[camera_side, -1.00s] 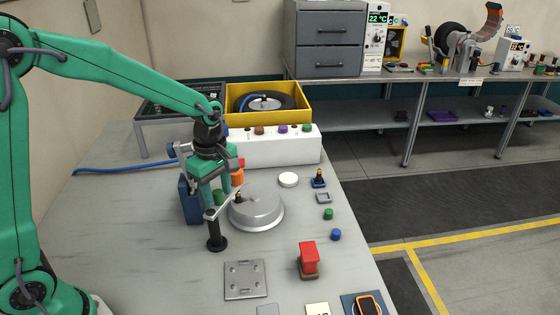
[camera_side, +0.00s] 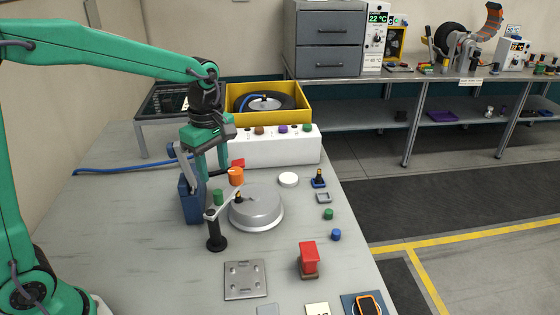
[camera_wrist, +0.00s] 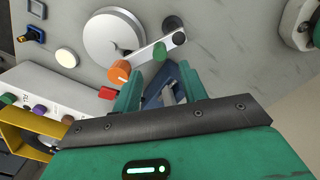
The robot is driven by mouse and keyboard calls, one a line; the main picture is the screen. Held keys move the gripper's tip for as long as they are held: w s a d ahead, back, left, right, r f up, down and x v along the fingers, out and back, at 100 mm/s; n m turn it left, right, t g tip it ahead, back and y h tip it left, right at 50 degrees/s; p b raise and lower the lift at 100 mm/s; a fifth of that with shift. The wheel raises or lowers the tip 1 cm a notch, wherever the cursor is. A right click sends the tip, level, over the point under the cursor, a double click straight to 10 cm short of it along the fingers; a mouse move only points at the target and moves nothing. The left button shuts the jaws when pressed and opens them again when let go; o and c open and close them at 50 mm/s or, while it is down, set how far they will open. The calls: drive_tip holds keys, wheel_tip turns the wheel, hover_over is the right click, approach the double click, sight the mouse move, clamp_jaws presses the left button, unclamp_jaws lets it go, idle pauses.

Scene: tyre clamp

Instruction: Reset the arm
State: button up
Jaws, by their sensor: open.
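My gripper (camera_side: 212,176) is open and empty above the left of the bench, behind the clamp. Its two fingers also show in the wrist view (camera_wrist: 160,88), spread apart with nothing between them. The clamp has a black post (camera_side: 215,235) and a grey lever arm (camera_side: 226,204) that reaches over the edge of a round silver disc (camera_side: 256,212). The lever (camera_wrist: 150,56) and the disc (camera_wrist: 112,40) also show in the wrist view, beyond the fingertips. My gripper appears apart from the clamp.
A blue block (camera_side: 188,203) stands close below my gripper, with an orange cylinder (camera_side: 236,177) to its right. A white box (camera_side: 275,147) with coloured knobs and a yellow bin (camera_side: 306,104) are behind. A red block (camera_side: 309,256) and a metal plate (camera_side: 245,281) are in front.

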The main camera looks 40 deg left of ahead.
drive_tip(key=s+a+r+m+t, duration=0.1)
drive_tip(key=s+r+m+t, duration=0.1)
drive_tip(key=s+m, duration=0.6)
drive_tip(key=s+r+m+t, duration=0.3)
drive_tip(key=s+m, duration=0.6)
drive_tip(key=m, duration=0.1)
drive_tip(key=shift+a+r+t, duration=0.2)
drive_tip(key=shift+a+t, duration=0.1)
drive_tip(key=shift+a, duration=0.1)
